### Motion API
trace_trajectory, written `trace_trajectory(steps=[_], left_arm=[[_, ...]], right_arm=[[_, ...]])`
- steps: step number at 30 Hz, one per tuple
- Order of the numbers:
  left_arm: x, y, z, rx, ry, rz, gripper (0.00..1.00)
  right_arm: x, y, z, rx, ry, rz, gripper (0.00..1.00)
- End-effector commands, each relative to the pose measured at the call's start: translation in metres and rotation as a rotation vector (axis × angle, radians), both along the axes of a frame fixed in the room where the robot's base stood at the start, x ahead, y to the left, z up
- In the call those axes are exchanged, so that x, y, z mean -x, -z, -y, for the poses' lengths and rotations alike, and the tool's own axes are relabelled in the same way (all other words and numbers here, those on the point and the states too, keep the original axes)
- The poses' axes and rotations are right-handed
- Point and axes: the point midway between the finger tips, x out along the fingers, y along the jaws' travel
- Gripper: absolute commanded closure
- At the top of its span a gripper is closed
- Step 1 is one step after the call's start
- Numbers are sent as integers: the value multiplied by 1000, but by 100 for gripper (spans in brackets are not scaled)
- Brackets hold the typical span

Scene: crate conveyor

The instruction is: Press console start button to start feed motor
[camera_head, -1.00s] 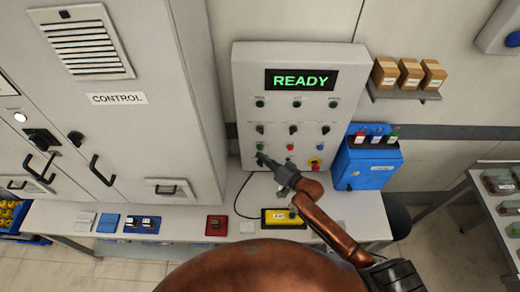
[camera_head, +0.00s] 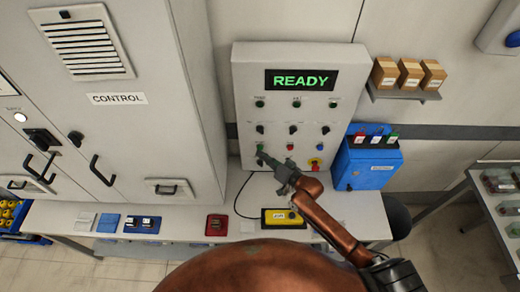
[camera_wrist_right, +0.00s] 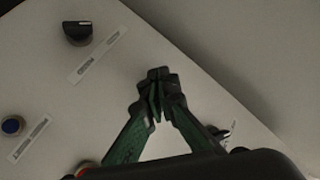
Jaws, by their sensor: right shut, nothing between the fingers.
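The console (camera_head: 246,85) is a pale upright panel at the back of the bench, and its green-lit display (camera_head: 301,80) reads READY. A green button (camera_head: 260,147) shows at the panel's lower left, just above my right gripper's tips. My right gripper (camera_head: 262,158) is shut and empty, pointing at the panel's lower left. In the right wrist view, the closed fingertips (camera_wrist_right: 157,80) are in front of the pale panel face; I cannot tell whether they touch it. No green button can be made out there. My left gripper is not in view.
Red and blue buttons, dark knobs and a red emergency stop (camera_head: 315,163) on yellow share the panel. A blue box (camera_head: 368,168) stands right of the console. A yellow device (camera_head: 282,217) lies in front.

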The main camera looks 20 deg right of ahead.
Motion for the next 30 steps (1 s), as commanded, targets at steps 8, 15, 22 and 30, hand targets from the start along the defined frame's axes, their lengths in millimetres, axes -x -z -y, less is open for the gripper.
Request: trace_trajectory(steps=[8,15,22,30], left_arm=[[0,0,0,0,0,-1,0],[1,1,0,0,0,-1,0],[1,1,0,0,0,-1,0],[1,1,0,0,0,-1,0]], right_arm=[[-2,0,1,0,0,0,100],[-5,0,1,0,-1,1,100],[-7,0,2,0,-1,1,100],[-9,-1,3,0,1,1,100]])
